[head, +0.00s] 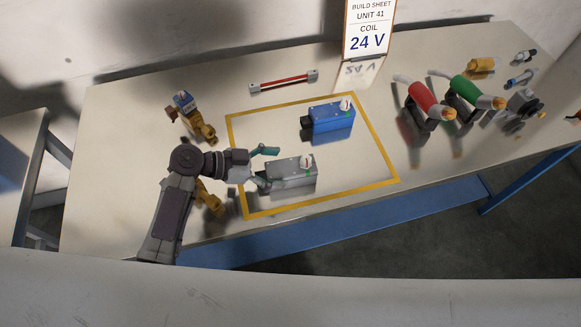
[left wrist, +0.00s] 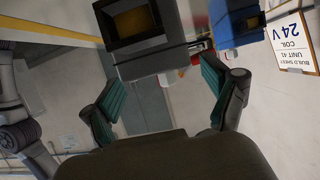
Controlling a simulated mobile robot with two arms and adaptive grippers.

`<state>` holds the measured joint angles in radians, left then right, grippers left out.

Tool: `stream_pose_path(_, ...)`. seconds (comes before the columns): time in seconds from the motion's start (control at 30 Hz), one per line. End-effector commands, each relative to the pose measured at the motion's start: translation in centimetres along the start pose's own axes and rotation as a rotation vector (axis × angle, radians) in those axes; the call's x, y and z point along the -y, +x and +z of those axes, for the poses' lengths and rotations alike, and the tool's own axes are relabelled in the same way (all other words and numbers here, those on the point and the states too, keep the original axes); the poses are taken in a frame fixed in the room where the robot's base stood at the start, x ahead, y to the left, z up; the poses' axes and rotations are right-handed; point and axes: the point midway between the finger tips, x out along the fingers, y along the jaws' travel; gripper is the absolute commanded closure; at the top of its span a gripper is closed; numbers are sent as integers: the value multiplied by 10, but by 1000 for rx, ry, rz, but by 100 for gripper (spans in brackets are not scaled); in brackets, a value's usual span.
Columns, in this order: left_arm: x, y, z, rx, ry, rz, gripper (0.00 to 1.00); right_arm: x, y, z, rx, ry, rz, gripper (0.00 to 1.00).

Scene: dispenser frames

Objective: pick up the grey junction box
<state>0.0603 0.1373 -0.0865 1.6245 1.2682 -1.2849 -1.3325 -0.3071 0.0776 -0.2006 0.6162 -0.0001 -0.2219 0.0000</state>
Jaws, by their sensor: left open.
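My left gripper (head: 266,168) is open at the box's left end. One teal fingertip is near its far left corner and the other near its left end; I cannot tell whether either touches. In the left wrist view, the grey junction box (left wrist: 150,68) shows a dark square opening with yellow inside, ahead of the open, empty fingers of my left gripper (left wrist: 160,92). My right gripper is not in view.
A blue box (head: 332,122) stands behind the grey one, inside the yellow outline (head: 375,140). A red bar (head: 283,81) lies behind. Brass parts (head: 200,128) are at the left. Red (head: 423,100) and green-handled (head: 470,92) tools stand right. A build sheet (head: 369,28) reads 24 V.

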Motion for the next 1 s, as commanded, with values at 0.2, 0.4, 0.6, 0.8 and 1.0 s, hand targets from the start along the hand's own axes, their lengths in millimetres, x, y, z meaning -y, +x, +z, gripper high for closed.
stream_pose_path(0.2, 0, 31, 1, -1, -3, 0, 14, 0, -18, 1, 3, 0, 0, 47)
stream_pose_path(0.4, 0, 39, 4, 1, 0, -1, 14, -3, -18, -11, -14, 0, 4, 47)
stream_pose_path(0.6, 0, 39, 4, 1, 0, -1, 25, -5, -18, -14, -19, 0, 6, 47)
stream_pose_path(0.8, 0, 39, 4, 2, -1, -1, 59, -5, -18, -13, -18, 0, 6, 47)
stream_pose_path(1.0, 0, 39, 5, 3, -2, 0, 86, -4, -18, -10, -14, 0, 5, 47)
